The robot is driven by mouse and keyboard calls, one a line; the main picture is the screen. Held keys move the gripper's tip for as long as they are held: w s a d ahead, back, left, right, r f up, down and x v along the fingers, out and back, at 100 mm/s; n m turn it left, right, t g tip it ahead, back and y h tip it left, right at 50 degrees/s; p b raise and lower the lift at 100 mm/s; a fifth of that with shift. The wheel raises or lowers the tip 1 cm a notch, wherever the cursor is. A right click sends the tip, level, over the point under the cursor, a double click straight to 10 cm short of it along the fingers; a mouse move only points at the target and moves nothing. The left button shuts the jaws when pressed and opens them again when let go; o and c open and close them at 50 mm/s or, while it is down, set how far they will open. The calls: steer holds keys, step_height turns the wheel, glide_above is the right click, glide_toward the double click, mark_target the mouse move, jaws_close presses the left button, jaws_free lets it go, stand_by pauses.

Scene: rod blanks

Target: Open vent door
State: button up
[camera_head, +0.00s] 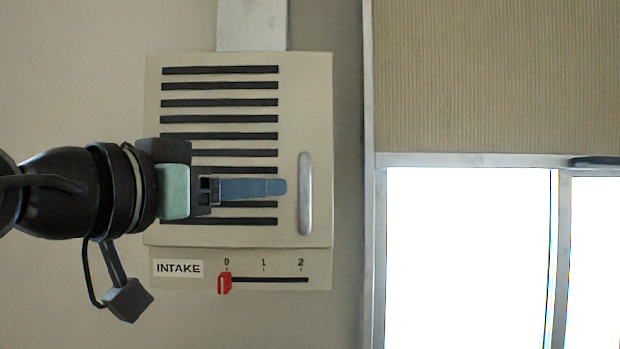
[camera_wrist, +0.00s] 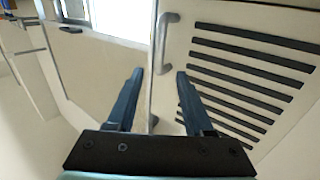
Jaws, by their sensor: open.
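The vent door (camera_head: 315,110) is a beige panel with several dark horizontal slots, and it looks closed. Its vertical silver handle (camera_head: 305,194) is on the door's right side. My gripper (camera_head: 285,187) reaches in from the left in front of the slots, its fingertips just left of the handle. In the wrist view, my gripper (camera_wrist: 159,74) has its two blue fingers spread apart with nothing between them. The handle (camera_wrist: 164,40) shows ahead of the fingertips, not touched, and the slotted door (camera_wrist: 185,50) lies to its right.
Below the door is an INTAKE strip with a red slider (camera_head: 224,283) at 0. A duct (camera_head: 252,25) runs up from the box. To the right are a metal window frame (camera_head: 369,250), a bright window (camera_head: 465,260) and a lowered blind (camera_head: 495,75).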

mark_target(301, 185)
steer(key=p+x, duration=0.4)
steer(key=x, duration=0.6)
steer(key=shift+r+p, duration=0.2)
steer(key=shift+p, duration=0.2)
steer(key=shift+w+d+f, duration=0.2)
steer(key=shift+w+d, duration=0.2)
steer(key=shift+w, duration=0.1)
jaws_close()
